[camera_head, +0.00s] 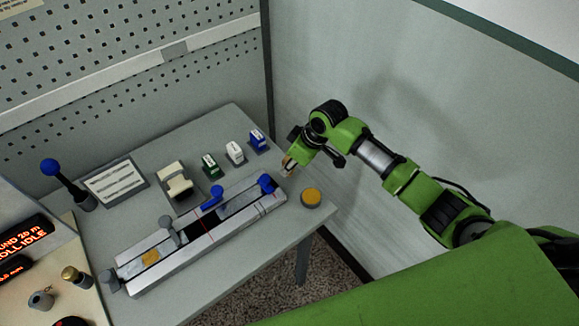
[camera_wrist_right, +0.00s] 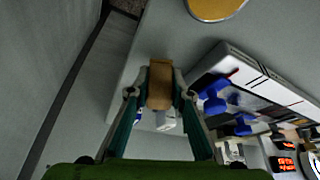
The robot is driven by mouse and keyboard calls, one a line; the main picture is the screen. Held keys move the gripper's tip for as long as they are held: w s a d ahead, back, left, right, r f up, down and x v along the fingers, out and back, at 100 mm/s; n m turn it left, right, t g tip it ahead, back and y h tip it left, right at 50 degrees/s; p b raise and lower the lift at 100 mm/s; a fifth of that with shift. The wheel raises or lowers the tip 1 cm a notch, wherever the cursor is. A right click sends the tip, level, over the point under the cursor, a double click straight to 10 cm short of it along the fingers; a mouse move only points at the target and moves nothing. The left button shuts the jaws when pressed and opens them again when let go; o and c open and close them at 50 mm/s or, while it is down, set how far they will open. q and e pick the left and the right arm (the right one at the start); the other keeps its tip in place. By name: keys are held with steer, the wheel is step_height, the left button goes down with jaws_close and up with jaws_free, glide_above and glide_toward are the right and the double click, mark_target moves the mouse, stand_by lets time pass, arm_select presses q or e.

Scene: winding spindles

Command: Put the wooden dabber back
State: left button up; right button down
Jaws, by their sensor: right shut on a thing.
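The wooden dabber (camera_wrist_right: 160,84) is a light-brown block held between the two fingertips of my right gripper (camera_wrist_right: 160,98) in the wrist view. In the head view my right gripper (camera_head: 288,165) is at the right end of the table, above its surface, with a small tan bit of the dabber showing at the fingertips. A round dark pot with an orange-yellow top (camera_head: 311,197) stands near the table's right corner, just right of and nearer than the gripper. It also shows at the wrist view's top edge (camera_wrist_right: 215,8). My left gripper is not in view.
A long metal rail fixture (camera_head: 205,238) with blue clamps lies along the table. Behind it stand green, white and blue small blocks (camera_head: 235,152), a beige device (camera_head: 174,180) and a framed sheet (camera_head: 114,182). Grey walls close in behind and to the right.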

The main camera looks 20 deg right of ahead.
steer(key=shift+f, duration=0.8)
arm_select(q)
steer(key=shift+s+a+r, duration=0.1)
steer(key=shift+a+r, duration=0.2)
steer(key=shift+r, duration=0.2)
arm_select(e)
steer(key=shift+f, duration=0.1)
steer(key=shift+f, duration=0.15)
steer(key=c, duration=1.8)
jaws_free()
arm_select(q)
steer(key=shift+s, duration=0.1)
arm_select(e)
steer(key=shift+r, duration=0.2)
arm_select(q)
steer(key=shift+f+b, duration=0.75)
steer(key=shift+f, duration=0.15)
arm_select(e)
steer(key=v, duration=1.2)
